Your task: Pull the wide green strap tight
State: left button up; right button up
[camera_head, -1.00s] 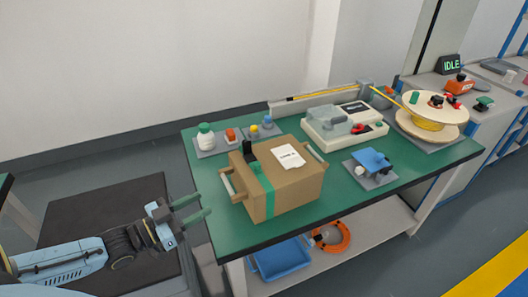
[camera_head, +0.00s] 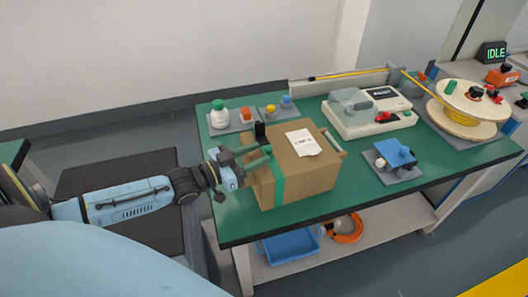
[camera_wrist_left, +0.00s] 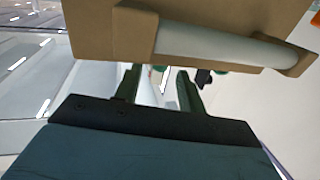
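The wide green strap (camera_head: 278,185) runs down the front left of a brown cardboard box (camera_head: 310,180), with a black piece (camera_head: 259,132) standing at its upper end. The box is on the green table. My left gripper (camera_head: 258,158) is at the box's left side, with its dark green fingers by the side handle. In the left wrist view the fingers (camera_wrist_left: 157,84) are apart with nothing seen between them, and the box's pale handle bar (camera_wrist_left: 222,45) is just above them. A small black thing beside the fingers may be the strap's black piece. My right gripper is out of view.
A white label lies on the box top (camera_head: 303,143). Behind stand a green-capped bottle (camera_head: 219,114) and small coloured items on grey mats. A white machine (camera_head: 370,112), a blue fixture (camera_head: 395,155) and a cable spool (camera_head: 468,108) are to the right. The table's front right is clear.

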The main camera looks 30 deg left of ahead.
aim_at(266, 151)
pick_arm(q)
jog(key=shift+x, duration=1.05)
jog(key=shift+w+d, duration=0.15)
jog(key=shift+w, duration=0.25)
jog(key=shift+c, duration=1.9)
jog(key=c, duration=0.5)
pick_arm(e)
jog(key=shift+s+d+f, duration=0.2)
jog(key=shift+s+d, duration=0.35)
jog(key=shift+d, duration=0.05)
pick_arm(q)
jog(key=shift+d, duration=0.15)
